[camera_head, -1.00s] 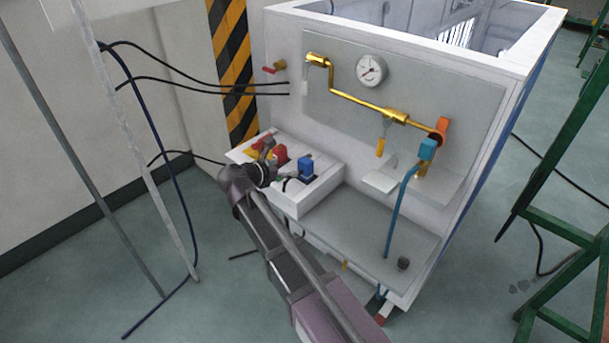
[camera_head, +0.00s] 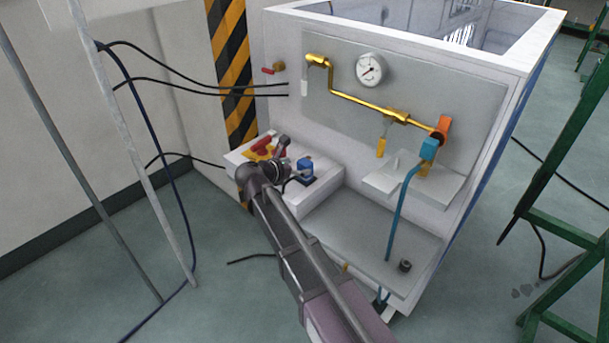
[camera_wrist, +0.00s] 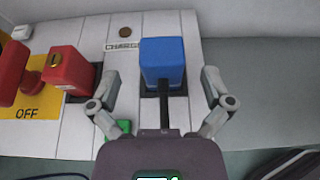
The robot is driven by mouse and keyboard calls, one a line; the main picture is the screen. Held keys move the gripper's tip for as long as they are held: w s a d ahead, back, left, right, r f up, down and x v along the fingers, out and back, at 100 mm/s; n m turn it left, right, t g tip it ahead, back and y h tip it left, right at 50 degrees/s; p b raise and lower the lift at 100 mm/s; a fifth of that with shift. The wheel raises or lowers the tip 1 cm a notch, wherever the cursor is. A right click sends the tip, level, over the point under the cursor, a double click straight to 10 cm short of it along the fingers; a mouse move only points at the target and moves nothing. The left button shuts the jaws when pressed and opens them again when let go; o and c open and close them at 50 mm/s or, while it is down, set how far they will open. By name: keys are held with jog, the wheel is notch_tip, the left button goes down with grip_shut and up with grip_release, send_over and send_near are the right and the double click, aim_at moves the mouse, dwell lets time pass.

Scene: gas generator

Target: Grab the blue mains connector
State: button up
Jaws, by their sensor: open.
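The blue mains connector (camera_head: 305,168) stands on the white control box of the machine. In the wrist view the connector (camera_wrist: 163,63) is a blue block with a dark cable running from it toward my gripper. My gripper (camera_wrist: 163,85) is open, with one finger on each side of the connector and a gap on both sides. In the head view my gripper (camera_head: 292,161) is just left of the connector, partly hidden by my wrist.
A green button (camera_wrist: 123,127) is near that finger. A grey shelf (camera_wrist: 262,90) is clear to the right. A gauge (camera_head: 371,69) and brass pipe (camera_head: 355,102) are above.

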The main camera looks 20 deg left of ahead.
jog(key=shift+b+x, duration=0.55)
jog(key=shift+x, duration=1.25)
jog(key=shift+d, duration=0.1)
jog(key=c, duration=1.3)
